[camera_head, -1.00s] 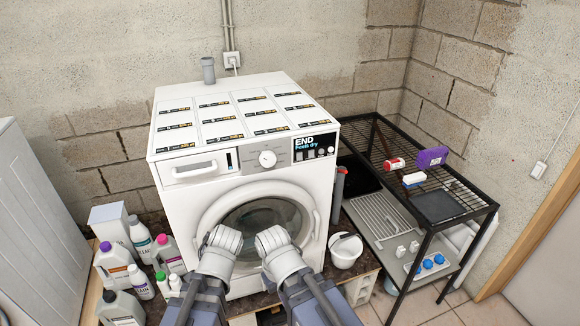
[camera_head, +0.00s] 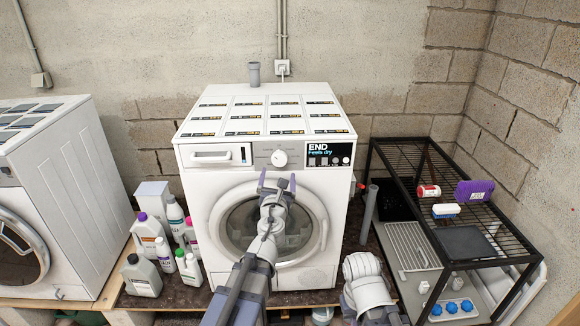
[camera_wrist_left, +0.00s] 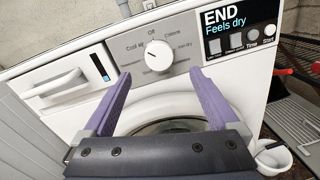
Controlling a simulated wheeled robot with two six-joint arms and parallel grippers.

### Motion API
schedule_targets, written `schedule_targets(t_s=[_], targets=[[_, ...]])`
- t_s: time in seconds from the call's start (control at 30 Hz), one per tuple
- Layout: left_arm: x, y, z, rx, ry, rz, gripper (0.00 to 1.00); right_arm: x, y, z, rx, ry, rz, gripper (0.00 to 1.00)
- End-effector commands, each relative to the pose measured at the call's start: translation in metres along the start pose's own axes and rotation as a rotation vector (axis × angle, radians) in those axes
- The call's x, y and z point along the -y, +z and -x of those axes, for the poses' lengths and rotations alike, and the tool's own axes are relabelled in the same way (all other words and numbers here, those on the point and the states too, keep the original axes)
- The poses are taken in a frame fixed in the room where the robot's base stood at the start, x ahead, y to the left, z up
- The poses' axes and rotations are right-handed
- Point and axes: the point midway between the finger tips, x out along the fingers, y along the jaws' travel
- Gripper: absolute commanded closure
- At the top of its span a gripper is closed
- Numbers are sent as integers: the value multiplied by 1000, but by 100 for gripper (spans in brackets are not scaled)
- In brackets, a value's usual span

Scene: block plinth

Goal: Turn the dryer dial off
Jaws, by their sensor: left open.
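The dryer (camera_head: 195,170) is a white front-loading machine with a round glass door. Its white round dial (camera_head: 279,158) sits on the grey control panel, left of a black display reading "END Feels dry". In the left wrist view the dial (camera_wrist_left: 159,57) has printed labels around it, with "Off" at the top. My left gripper (camera_head: 277,184) is open and empty, just below the dial in the head view. In the left wrist view its purple fingers (camera_wrist_left: 157,84) stand apart either side of the dial, not touching it. My right arm is at lower right; its gripper does not show clearly.
Several detergent bottles (camera_head: 151,238) stand left of the dryer. A second white machine (camera_head: 70,190) is at far left. A black wire rack (camera_head: 400,180) with a purple box (camera_head: 473,191) is on the right. A white bucket (camera_wrist_left: 273,158) is beside the dryer.

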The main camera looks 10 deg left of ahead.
Motion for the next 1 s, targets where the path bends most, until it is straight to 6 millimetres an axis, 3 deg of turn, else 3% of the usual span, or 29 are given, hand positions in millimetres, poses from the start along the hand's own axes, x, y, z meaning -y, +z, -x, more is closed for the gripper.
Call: schedule_targets(t_s=[0.27, 0.7, 1.0], targets=[[0, 0, -17, -1, 2, 5, 6, 0, 0, 0, 0, 0, 0, 100], [0, 0, -77, -1, 2, 7, 6, 0, 0, 0, 0, 0, 0, 100], [0, 0, -78, -1, 2, 7, 7, 0, 0, 0, 0, 0, 0, 100]])
